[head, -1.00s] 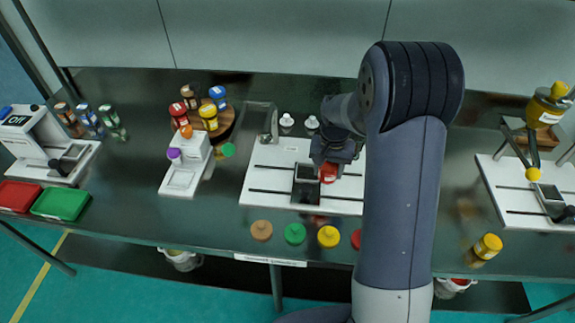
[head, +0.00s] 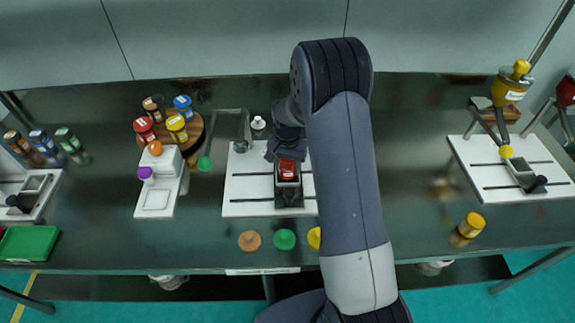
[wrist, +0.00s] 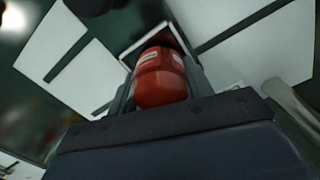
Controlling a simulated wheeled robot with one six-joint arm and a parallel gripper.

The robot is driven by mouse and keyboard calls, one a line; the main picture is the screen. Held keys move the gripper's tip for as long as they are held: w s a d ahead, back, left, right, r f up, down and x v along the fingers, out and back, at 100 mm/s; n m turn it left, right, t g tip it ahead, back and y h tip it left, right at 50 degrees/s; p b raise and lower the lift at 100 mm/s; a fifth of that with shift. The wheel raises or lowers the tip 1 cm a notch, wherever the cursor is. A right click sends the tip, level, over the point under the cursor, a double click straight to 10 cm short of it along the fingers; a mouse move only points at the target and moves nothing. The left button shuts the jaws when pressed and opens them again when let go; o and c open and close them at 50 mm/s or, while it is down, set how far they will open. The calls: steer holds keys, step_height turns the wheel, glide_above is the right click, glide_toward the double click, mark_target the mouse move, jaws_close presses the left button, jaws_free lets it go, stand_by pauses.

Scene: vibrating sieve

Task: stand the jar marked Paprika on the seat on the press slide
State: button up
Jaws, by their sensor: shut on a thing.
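My gripper (head: 286,160) is shut on a red jar (head: 288,171), which sits between the fingers in the wrist view (wrist: 161,78). A pale label shows on it, but I cannot read its word. The dark seat (head: 289,196) is on the white press board (head: 247,188), and the jar lines up with it. In the wrist view the seat's dark square (wrist: 150,41) lies behind the jar's far end. I cannot tell whether the jar touches the seat. My arm hides the board's right part.
A round wooden stand (head: 194,129) at the left holds several jars, one red-topped. A white device (head: 155,198) stands before it. Coloured discs, including a green one (head: 284,239), lie along the front edge. A metal post (head: 242,130) rises behind the board.

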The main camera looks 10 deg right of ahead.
steer(key=shift+f, duration=0.35)
steer(key=o, duration=1)
steer(key=shift+c, duration=0.2)
step_height(320, 180, up, 12)
steer(key=b, duration=0.1)
steer(key=shift+r, duration=0.15)
